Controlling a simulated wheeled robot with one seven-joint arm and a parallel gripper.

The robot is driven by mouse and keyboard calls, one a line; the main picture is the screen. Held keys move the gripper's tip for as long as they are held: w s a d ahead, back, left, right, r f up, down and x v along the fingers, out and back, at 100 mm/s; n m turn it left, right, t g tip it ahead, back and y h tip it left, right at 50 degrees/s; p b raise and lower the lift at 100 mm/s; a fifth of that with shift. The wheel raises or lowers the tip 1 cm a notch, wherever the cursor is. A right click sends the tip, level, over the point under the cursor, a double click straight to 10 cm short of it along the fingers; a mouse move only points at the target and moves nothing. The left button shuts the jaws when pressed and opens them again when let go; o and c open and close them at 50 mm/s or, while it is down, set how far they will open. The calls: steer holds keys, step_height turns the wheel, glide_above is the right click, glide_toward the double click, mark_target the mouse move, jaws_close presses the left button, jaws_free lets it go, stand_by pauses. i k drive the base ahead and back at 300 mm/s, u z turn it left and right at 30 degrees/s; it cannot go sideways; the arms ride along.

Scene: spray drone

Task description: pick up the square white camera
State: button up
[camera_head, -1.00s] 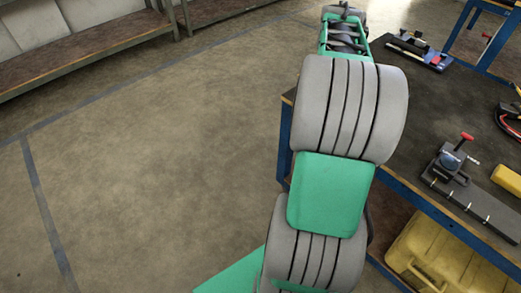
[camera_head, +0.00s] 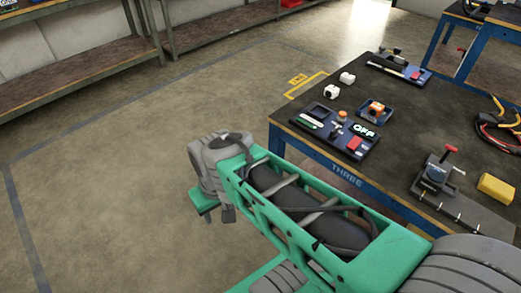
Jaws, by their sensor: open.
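Two small white camera-like blocks stand near the far left corner of the table: a nearer one (camera_head: 331,91) with a dark spot on it, and a farther one (camera_head: 347,77). They are too small to tell for sure which is the square camera. My gripper (camera_head: 217,214) hangs at the far end of my green and grey arm, left of the table over the floor. It is open and apart from both blocks; its jaws are small and partly hidden by the wrist.
The table (camera_head: 455,110) holds a dark tray with an OFF sign (camera_head: 362,131), a blue tray with an orange-white item (camera_head: 375,110), a clamp tool (camera_head: 437,172), a yellow block (camera_head: 496,189) and cables (camera_head: 500,125). A shelf (camera_head: 80,70) stands at the back left. The floor at left is clear.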

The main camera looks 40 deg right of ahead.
mark_target(331, 92)
steer(key=u, duration=0.25)
steer(key=i, duration=2.6)
steer(key=z, duration=2.95)
